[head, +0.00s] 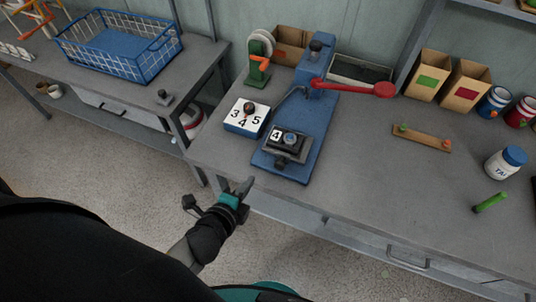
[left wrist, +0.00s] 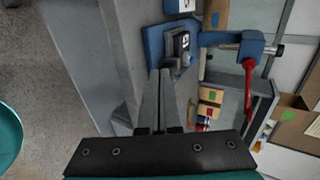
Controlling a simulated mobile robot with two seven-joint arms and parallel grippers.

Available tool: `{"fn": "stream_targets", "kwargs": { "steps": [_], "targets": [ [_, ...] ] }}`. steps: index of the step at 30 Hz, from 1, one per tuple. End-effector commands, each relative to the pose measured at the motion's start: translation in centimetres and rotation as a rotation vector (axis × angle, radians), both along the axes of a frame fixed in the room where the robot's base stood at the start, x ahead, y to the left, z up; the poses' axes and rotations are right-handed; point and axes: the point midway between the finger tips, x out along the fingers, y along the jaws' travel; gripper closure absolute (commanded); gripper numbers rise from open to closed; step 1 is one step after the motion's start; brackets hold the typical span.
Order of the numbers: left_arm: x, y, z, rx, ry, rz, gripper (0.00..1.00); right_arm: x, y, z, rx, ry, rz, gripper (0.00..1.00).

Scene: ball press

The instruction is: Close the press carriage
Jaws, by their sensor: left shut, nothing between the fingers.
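The blue press (head: 311,118) stands on the grey workbench, with a red lever (head: 350,88) pointing right. Its dark carriage (head: 283,153) sits at the front end of the blue base, out in front of the press column. The carriage bears a white tag with a 4 and a round bluish-grey piece. My left gripper (head: 248,184) is in front of the bench edge, below and left of the carriage and apart from it. In the left wrist view its fingers (left wrist: 160,74) are together and empty, pointing toward the carriage (left wrist: 181,44). My right gripper is not in view.
A white-topped block marked 3, 4, 5 (head: 246,117) stands left of the press. A green stand with an orange part (head: 257,70) is behind it. Cardboard bins (head: 465,85) and jars are at right. The bench front right of the press is mostly clear.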

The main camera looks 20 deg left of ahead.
Motion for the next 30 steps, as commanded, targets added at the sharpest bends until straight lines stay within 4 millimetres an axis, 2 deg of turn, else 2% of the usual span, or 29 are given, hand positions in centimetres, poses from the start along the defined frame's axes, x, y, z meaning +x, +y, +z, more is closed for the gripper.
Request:
{"fn": "stream_targets", "kwargs": {
  "steps": [2,8,22,30],
  "targets": [
    [0.3,0.0,0.3,0.009,-0.009,-0.006,1.00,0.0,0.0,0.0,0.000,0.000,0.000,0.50],
    [2.1,-0.1,-0.7,0.009,-0.010,-0.006,1.00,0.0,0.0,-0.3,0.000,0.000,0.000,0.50],
    [8.8,-0.4,-4.7,0.006,-0.008,-0.003,1.00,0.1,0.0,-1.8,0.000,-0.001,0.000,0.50],
    [11.9,-0.5,-4.6,0.004,-0.008,-0.004,1.00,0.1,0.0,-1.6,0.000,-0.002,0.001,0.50]
  ]
}}
